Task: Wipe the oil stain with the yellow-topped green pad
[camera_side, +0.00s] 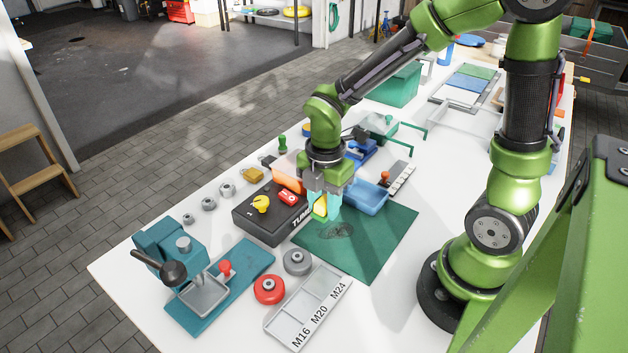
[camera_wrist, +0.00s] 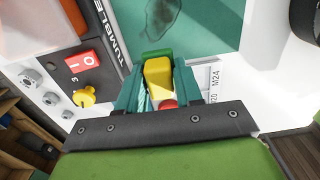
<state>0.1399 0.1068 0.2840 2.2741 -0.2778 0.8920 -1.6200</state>
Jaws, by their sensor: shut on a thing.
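My gripper (camera_side: 321,206) is shut on the yellow-topped green pad (camera_side: 320,208). The pad also shows in the wrist view (camera_wrist: 158,78), with its yellow block between my teal fingers and a green edge beyond it. The oil stain (camera_side: 337,231) is a dark smudge on the dark green mat (camera_side: 385,238). In the wrist view the stain (camera_wrist: 163,14) lies at the top, ahead of the pad. In the side view the pad is above and just behind the stain, near the mat's edge. The pad's underside is hidden.
The black tumbler box (camera_side: 272,216) with a yellow knob and red switch stands close left of my gripper. A blue bin (camera_side: 369,196) stands close behind right. A grey tray marked M16, M20, M24 (camera_side: 308,308) lies in front. The mat's right part is clear.

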